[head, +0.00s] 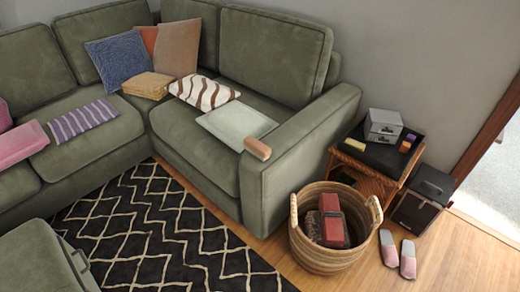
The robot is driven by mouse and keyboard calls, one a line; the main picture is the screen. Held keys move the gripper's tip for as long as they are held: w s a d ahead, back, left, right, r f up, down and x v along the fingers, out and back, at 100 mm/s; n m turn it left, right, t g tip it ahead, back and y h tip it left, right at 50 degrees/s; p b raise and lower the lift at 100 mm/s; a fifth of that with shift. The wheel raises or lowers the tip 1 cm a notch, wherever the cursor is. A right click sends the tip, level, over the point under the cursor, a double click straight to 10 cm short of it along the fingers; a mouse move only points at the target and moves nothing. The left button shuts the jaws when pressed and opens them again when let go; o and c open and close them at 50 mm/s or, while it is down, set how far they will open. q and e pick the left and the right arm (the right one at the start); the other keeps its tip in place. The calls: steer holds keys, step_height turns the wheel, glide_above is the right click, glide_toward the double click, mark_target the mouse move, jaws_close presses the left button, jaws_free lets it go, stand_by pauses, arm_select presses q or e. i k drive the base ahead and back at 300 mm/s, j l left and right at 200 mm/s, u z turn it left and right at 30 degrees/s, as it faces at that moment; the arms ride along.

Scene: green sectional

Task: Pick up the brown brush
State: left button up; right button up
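A small brown block-shaped object (258,149), which looks like the brown brush, lies on the front end of the green sofa's right armrest (290,140). Its rounded top is brown and its near end is paler. Bristles cannot be made out at this size. Nothing touches it except the armrest. Neither of my grippers shows in the head view.
A woven basket (318,256) holding red and dark items stands right of the armrest. Behind it, a wicker side table (372,184) carries grey boxes. A black box (422,200) and pink slippers (408,259) are at right. The patterned rug (165,235) is clear.

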mark_target(259, 150)
steer(key=z, duration=4.7)
steer(key=u, duration=4.7)
steer(key=i+j+z, duration=0.15)
steer(key=z, duration=0.2)
steer(key=i+j+z, duration=0.1)
steer(key=z, duration=0.25)
steer(key=i+j+z, duration=0.1)
steer(key=j+z, duration=0.25)
steer(key=l, duration=0.1)
